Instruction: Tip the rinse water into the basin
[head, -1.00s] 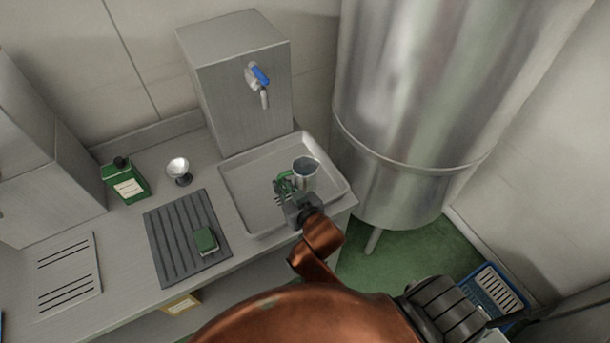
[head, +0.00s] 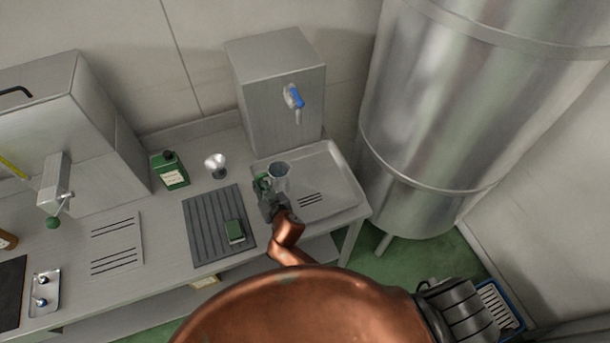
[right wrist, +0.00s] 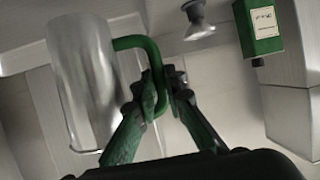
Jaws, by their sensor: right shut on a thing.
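My right gripper (head: 266,187) is shut on the green handle of a metal jug (head: 279,175). In the head view the jug's mouth faces up, and it looks roughly upright over the left part of the shallow grey basin (head: 345,187). I cannot see any water in it. In the right wrist view the green fingers (right wrist: 163,88) close around the handle, and the jug's metal body (right wrist: 85,85) is to the left. The basin has dark drain slots, and a tap with a blue lever (head: 294,97) is above it. My left gripper is not in view.
A large steel tank (head: 430,130) stands close on the right. The basin's right part is clear.

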